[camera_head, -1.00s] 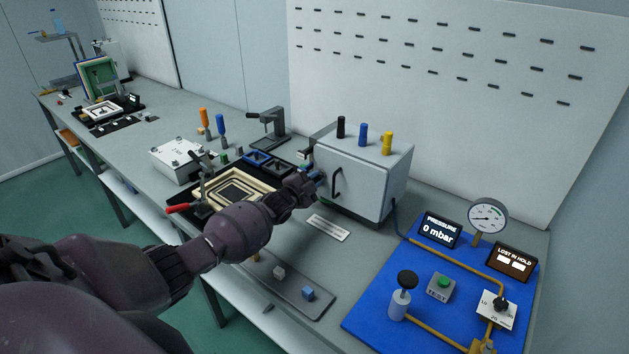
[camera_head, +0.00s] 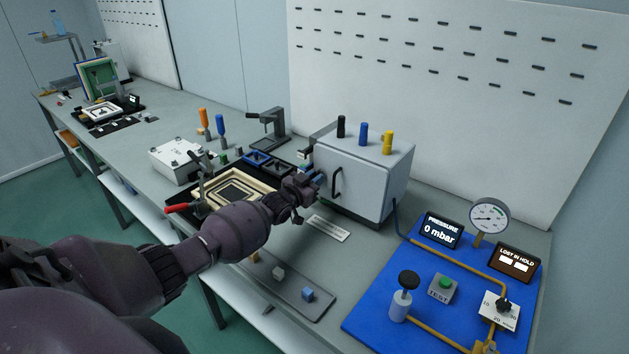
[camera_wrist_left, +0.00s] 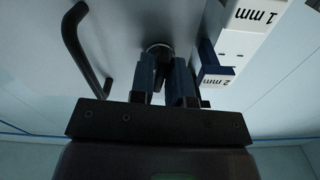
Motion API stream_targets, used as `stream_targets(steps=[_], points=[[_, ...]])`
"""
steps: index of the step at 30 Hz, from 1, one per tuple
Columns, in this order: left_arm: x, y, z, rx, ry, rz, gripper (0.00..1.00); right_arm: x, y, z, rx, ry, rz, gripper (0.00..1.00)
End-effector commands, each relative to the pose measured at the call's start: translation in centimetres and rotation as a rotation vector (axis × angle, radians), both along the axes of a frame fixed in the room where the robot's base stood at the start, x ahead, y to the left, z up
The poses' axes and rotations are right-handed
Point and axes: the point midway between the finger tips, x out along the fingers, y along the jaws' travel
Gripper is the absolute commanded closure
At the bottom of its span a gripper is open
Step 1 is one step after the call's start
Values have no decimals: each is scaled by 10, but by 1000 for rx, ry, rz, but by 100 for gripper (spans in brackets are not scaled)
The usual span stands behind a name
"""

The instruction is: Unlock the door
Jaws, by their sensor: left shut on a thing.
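The white cabinet (camera_head: 375,165) stands on the bench with its door (camera_head: 340,185) shut. The door has a black bar handle (camera_head: 337,184), which also shows at the left of the left wrist view (camera_wrist_left: 80,45). A round metal lock (camera_wrist_left: 157,47) on the door face lies just past my fingertips in the wrist view. My left gripper (camera_head: 316,180) is at the door, left of the handle in the head view. Its fingers (camera_wrist_left: 162,75) are shut on a small part at the lock, which they mostly hide. My right gripper is not in view.
Black, blue and yellow pegs (camera_head: 363,134) stand on the cabinet. Labels reading 1 mm and 2 mm (camera_wrist_left: 225,80) sit close right of the fingers. A blue pressure panel (camera_head: 380,325) lies to the right. A framed fixture (camera_head: 240,190) and a small-block tray (camera_head: 295,300) are near my arm.

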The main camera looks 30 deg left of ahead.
Motion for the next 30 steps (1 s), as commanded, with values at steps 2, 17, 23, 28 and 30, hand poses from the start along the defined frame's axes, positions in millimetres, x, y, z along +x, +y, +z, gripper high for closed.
stream_targets(steps=[2,17,23,28,30], points=[[0,0,-1,-42,3,0,100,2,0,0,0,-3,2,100],[0,0,0,-147,13,0,100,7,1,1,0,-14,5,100],[0,0,0,-147,13,0,100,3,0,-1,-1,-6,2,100],[0,0,0,-146,13,0,73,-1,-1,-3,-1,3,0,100],[0,0,0,-146,13,0,65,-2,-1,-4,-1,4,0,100]])
